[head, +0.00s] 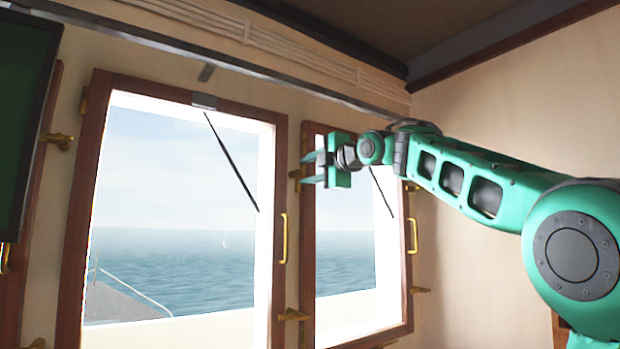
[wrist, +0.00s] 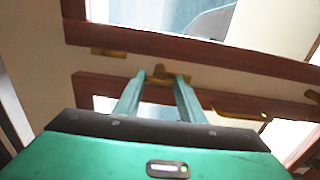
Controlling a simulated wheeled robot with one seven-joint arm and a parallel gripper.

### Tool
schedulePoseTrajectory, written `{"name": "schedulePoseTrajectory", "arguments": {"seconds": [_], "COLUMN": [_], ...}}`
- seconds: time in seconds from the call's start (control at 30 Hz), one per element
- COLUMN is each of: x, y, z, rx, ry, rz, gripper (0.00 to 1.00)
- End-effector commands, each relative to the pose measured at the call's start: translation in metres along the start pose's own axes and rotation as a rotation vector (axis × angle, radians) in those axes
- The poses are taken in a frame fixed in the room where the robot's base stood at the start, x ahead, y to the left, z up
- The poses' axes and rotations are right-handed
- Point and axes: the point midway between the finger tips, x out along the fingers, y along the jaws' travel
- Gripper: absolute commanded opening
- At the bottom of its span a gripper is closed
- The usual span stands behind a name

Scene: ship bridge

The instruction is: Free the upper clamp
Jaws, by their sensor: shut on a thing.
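My gripper (head: 308,169) is raised in front of the post between the two windows. It is shut on the upper clamp (head: 295,174), a small brass fitting at the left frame edge of the right window. The wrist view shows my gripper's two green fingers (wrist: 161,79) with the clamp (wrist: 163,72) between their tips. The fingers hide part of the clamp, and I cannot tell its exact angle. The right window (head: 345,255) has a dark wooden frame and appears closed.
A lower brass clamp (head: 293,315) sits on the same post. More brass clamps (head: 420,290) are at the right frame edge. Brass handles (head: 284,238) stick out from the frames. A dark screen (head: 25,120) hangs at the left. A rail (head: 240,75) runs above the windows.

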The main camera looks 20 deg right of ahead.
Motion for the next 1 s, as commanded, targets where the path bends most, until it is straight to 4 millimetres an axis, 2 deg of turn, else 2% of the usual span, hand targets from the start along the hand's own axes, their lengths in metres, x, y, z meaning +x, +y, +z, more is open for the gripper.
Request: {"name": "schedulePoseTrajectory", "arguments": {"seconds": [0.43,0.47,0.5,0.53,0.83,1.0], "x": [0.001,0.001,0.001,0.001,-0.001,-0.014], "y": [-0.002,-0.002,-0.002,-0.002,-0.001,0.000], "z": [0.003,0.003,0.003,0.002,0.001,0.001], "rx": [-0.008,-0.008,-0.008,-0.008,-0.009,-0.009], "ry": [-0.005,-0.005,-0.005,-0.004,-0.001,-0.001], "rz": [-0.003,-0.004,-0.004,-0.003,-0.002,-0.001], "gripper": [0.14,0.41,0.50,0.55,0.55,0.55]}}
